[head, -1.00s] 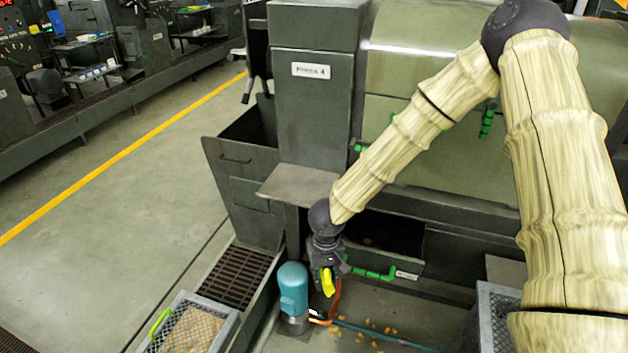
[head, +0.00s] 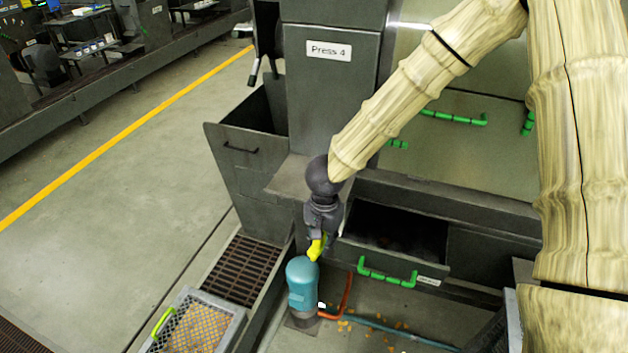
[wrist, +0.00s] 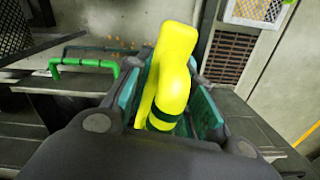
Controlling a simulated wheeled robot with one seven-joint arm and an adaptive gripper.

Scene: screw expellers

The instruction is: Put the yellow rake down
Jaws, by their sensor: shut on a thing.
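The yellow rake (head: 316,248) is in my gripper (head: 320,238). Only a short, bent yellow piece of it shows in the head view, below the jaws. In the wrist view the yellow rake (wrist: 174,62) is thick and curved, with a dark green band, between the two teal-lined fingers. My gripper is shut on it. In the head view it appears just above the top of a blue-capped cylinder; whether they touch I cannot tell. The rake's far end is not clear in either view.
The blue-capped cylinder (head: 301,284) stands on the floor by an orange bent pipe (head: 346,298). An open drawer with a green handle (head: 387,277) is right of my gripper. Yellow bits litter the floor.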

